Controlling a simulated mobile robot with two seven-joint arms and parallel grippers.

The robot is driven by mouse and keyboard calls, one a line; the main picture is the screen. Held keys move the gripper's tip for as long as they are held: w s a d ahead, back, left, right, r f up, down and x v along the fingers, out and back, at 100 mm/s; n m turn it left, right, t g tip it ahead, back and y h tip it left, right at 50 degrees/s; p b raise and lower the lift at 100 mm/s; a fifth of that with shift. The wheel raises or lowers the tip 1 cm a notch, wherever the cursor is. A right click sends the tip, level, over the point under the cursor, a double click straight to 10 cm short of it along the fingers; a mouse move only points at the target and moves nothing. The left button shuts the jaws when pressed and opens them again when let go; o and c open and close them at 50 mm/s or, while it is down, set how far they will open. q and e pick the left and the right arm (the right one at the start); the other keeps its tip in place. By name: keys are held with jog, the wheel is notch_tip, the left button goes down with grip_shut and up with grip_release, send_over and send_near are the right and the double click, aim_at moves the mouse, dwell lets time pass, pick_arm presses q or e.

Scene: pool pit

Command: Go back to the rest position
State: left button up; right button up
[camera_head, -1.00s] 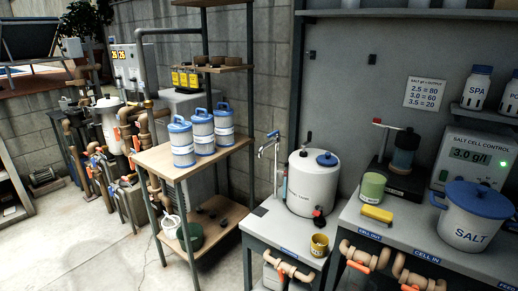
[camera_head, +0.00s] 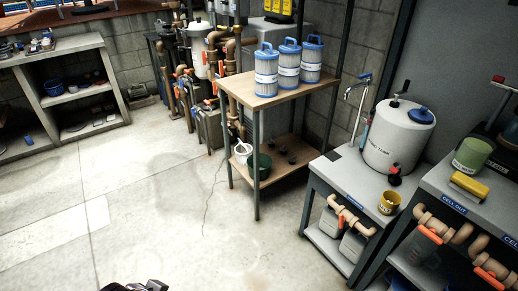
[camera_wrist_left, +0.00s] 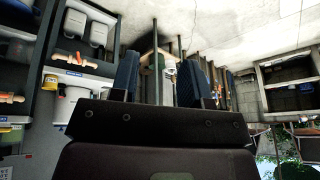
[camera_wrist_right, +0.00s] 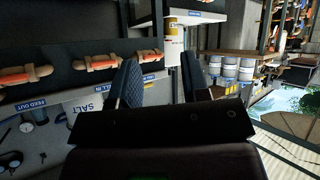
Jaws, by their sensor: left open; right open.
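My left gripper (camera_wrist_left: 160,82) shows in the left wrist view with its two dark fingers spread apart and nothing between them. That view is upside down, and the floor and wooden rack lie beyond the fingers. My right gripper (camera_wrist_right: 160,82) shows in the right wrist view, also upside down, with its fingers apart and empty. The white tank (camera_wrist_right: 175,50) and the salt bucket (camera_wrist_right: 92,108) appear well beyond it. In the head view a small dark part of me shows at the bottom edge; I cannot tell which arm it belongs to.
The wooden rack (camera_head: 240,88) holds blue-capped filter cartridges (camera_head: 289,62). A shelf unit (camera_head: 60,88) stands left. The concrete floor (camera_head: 150,210) is clear.

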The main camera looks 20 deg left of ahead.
pick_arm(q)
jog(key=w+d+f+m+t+h+b, duration=0.1)
jog(key=w+f+m+t+b, duration=0.15)
jog(key=f+b, duration=0.8)
jog(key=w+d+f+m+t+h+b, duration=0.1)
jog(key=w+f+t+b, duration=0.25)
jog(key=f+b, duration=0.7)
pick_arm(e)
notch_tip(320, 180, down, 14)
jog(key=a+r+n+g+y+p, duration=0.1)
jog(key=a+n+p, duration=0.1)
pick_arm(q)
notch_tip(320, 180, up, 10)
jog(key=a+n+y+p, duration=0.1)
jog(key=n+p, duration=0.2)
jog(key=p, duration=1.5)
jog(key=shift+s+a+t, duration=0.25)
jog(key=shift+s+t, duration=0.05)
jog(key=shift+s, duration=0.1)
pick_arm(e)
notch_tip(320, 180, up, 11)
jog(key=d+m, duration=0.1)
jog(key=m, duration=0.1)
jog(key=shift+s+d+h, duration=0.25)
jog(key=shift+d+h, duration=0.1)
jog(key=shift+h, duration=0.05)
